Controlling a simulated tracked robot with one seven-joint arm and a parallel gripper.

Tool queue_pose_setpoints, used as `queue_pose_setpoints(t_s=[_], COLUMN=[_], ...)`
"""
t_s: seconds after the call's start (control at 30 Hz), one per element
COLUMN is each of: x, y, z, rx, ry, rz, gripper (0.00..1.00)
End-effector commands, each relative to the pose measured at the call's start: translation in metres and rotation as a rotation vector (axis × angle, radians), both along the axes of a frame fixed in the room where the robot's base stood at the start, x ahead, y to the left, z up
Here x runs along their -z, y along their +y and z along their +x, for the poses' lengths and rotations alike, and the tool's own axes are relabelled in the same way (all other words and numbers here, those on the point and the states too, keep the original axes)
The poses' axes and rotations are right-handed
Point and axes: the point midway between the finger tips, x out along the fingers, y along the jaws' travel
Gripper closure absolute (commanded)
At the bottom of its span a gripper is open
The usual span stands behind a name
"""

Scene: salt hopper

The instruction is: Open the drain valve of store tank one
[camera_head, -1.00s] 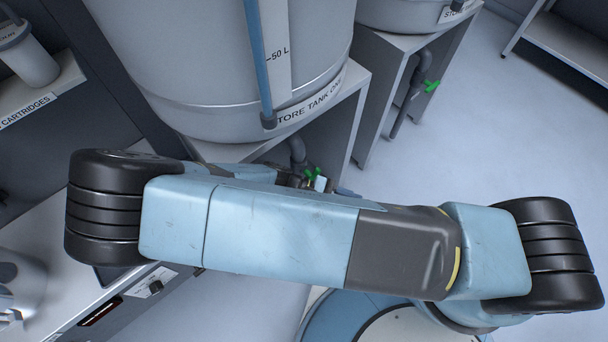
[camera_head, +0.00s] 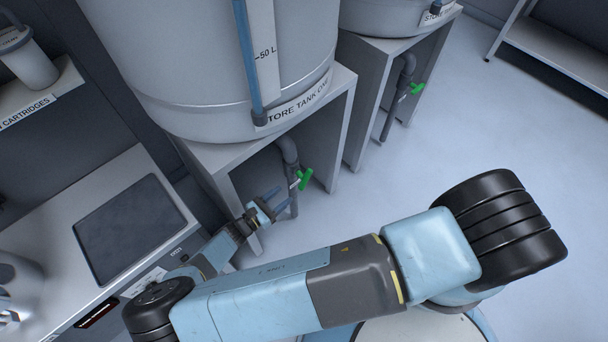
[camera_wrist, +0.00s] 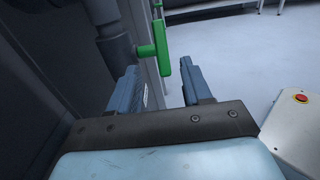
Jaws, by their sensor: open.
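Store tank one (camera_head: 220,70) is a large grey tank on a grey stand in the head view. Below it a dark drain pipe (camera_head: 289,152) comes down and carries a green valve handle (camera_head: 305,180). In the wrist view the green handle (camera_wrist: 162,48) stands roughly upright just beyond my fingertips, joined to the dark pipe (camera_wrist: 115,45) on the left. My gripper (camera_head: 273,201) is open and empty, just left of and below the handle in the head view. In the wrist view the handle appears between the lines of my two fingers (camera_wrist: 160,78), apart from them.
A second tank (camera_head: 385,15) on its own stand has a similar pipe and green handle (camera_head: 417,88). The stand's wall (camera_head: 340,125) is close by the valve. A counter (camera_head: 60,225) stands at left. A light box with a red button (camera_wrist: 301,98) is right in the wrist view. Open floor lies right.

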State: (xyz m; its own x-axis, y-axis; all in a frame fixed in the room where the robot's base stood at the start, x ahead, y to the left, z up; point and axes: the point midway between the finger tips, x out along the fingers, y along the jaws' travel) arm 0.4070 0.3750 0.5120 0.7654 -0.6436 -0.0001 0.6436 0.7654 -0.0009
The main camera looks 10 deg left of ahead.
Motion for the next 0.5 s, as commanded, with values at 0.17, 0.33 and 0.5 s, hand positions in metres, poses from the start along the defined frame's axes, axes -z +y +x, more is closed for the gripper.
queue_pose_setpoints(t_s=[0.17, 0.33, 0.5], x=[0.0, 0.0, 0.0], y=[-0.011, -0.031, -0.051], z=[0.014, 0.036, 0.06], rx=[0.002, 0.006, 0.007], ry=[-0.002, -0.003, -0.003], rz=[-0.002, -0.003, -0.001], gripper=[0.51, 0.51, 0.51])
